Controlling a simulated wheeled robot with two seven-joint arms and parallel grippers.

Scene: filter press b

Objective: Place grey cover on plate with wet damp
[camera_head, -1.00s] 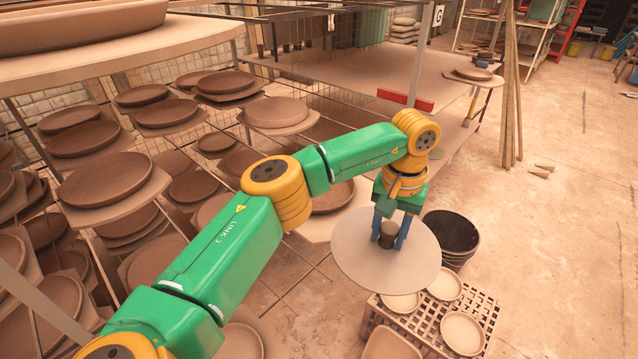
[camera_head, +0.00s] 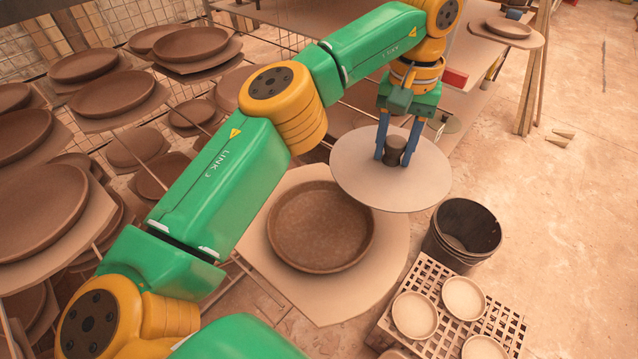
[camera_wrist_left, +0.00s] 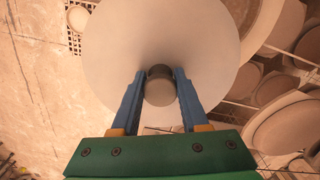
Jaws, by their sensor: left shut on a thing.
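The cover (camera_head: 410,188) is a flat pale grey-beige disc with a dark round knob (camera_head: 397,145) at its middle. My left gripper (camera_head: 394,160) has its blue fingers shut on the knob and holds the cover in the air, roughly level. In the left wrist view the cover (camera_wrist_left: 205,40) spreads out beyond the fingers. A dark brown, damp-looking round plate (camera_head: 318,228) lies on a pale board (camera_head: 325,305). The cover is up and to the right of it, overlapping its upper right edge in the head view. My right gripper is out of view.
A black bucket (camera_head: 480,232) stands right of the board. Below it a slatted crate (camera_head: 430,268) carries several small pale plates (camera_head: 415,312). Racks of brown plates (camera_head: 112,92) on boards fill the left. The floor at right is mostly open.

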